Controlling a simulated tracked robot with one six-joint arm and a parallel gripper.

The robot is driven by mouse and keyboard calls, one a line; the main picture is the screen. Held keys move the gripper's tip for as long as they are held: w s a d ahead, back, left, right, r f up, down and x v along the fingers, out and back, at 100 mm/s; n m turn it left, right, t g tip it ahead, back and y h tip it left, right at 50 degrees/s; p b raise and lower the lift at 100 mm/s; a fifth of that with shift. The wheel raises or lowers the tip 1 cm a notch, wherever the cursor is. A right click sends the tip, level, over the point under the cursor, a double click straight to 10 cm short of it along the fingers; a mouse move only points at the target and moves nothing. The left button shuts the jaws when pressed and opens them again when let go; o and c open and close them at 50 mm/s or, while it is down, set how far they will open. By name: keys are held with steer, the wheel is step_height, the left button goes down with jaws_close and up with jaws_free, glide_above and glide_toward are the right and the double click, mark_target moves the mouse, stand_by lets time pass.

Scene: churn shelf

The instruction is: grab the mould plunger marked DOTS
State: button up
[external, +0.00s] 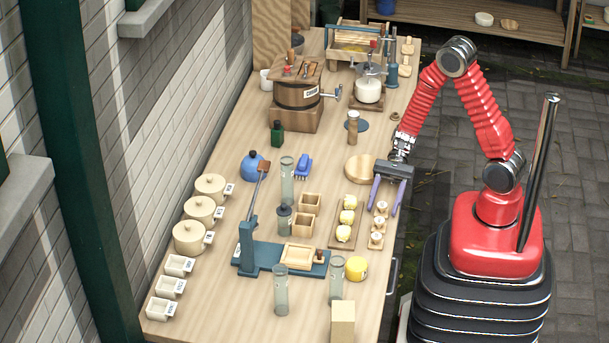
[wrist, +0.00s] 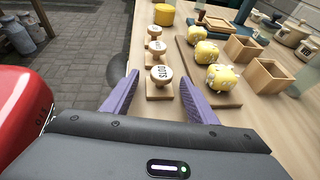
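The mould plunger marked DOTS (wrist: 161,74) has a round pale wooden top with dark lettering and stands on a small square wooden block. It is the nearest of three similar plungers in the wrist view. In the external view it appears as the plunger (external: 381,207) at the far end of their row. My gripper (external: 384,212) is open and empty, its purple fingers pointing down. In the wrist view the fingers lie on either side of the DOTS plunger, which shows between them; I cannot tell whether they touch it.
Two other plungers (wrist: 157,47) stand in line beyond it. A wooden board (external: 344,235) with several yellow butter pats lies just left of the row. Wooden boxes (external: 303,224), glass cylinders (external: 281,290) and a yellow round tub (external: 357,269) stand nearby. The table edge runs close on the right.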

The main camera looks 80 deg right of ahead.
steer(key=c, duration=0.9)
steer(key=shift+c, duration=0.2)
step_height(320, 180, up, 10)
stand_by(0.4)
stand_by(0.5)
